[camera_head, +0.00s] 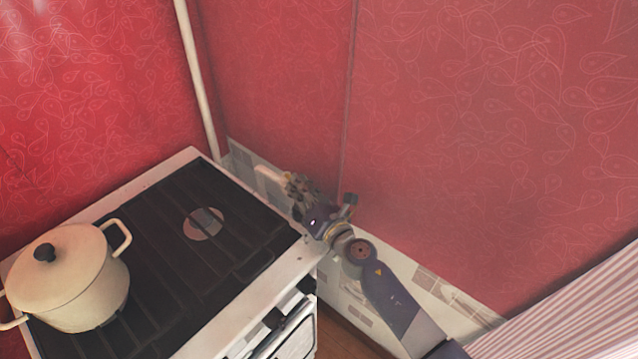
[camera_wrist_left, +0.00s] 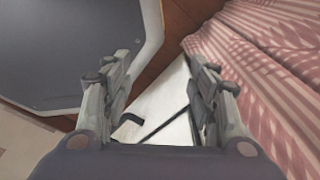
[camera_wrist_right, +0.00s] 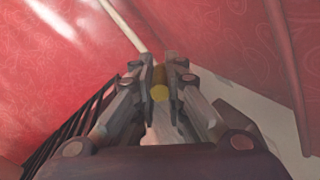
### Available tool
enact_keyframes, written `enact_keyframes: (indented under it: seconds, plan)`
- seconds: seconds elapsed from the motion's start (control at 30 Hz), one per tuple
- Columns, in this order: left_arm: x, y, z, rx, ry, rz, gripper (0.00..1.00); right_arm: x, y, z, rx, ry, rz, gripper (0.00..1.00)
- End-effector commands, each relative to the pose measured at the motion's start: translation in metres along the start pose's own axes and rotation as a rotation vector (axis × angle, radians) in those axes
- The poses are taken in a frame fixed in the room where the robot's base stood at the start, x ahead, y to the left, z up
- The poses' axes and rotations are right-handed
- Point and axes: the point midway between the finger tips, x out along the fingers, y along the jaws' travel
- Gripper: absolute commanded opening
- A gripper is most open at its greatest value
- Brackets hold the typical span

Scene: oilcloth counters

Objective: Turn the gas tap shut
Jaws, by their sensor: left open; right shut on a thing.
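The gas tap shows as a small yellow piece (camera_wrist_right: 160,92) between the fingertips in the right wrist view. My right gripper (camera_wrist_right: 160,68) is shut on it. My left gripper (camera_wrist_left: 160,85) is open and empty in the left wrist view, away from the tap. It is not in the head view.
A stove (camera_head: 165,255) with dark grates stands left of my right arm, with a lidded cream pot (camera_head: 75,290) on it. A pale pipe (camera_head: 196,80) runs up the red wall. Pink striped cloth (camera_wrist_left: 265,60) lies right of my left gripper.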

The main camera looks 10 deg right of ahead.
Motion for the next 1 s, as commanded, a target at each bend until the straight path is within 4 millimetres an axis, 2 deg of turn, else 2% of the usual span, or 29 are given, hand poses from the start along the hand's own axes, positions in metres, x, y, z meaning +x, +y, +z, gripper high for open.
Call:
enact_keyframes:
  seconds: [0.13,0.5,1.0]
  plan:
    - [-0.001,0.0,-0.001,0.0,0.002,0.0,0.54,0.001,0.008,-0.003,0.008,-0.056,-0.077,0.0]
    - [0.008,0.002,0.004,0.0,-0.005,0.002,0.54,0.003,0.014,-0.007,0.001,-0.148,-0.213,0.0]
    - [0.009,0.002,0.005,-0.001,-0.006,0.002,0.54,0.003,0.016,-0.006,-0.001,-0.165,-0.236,0.0]
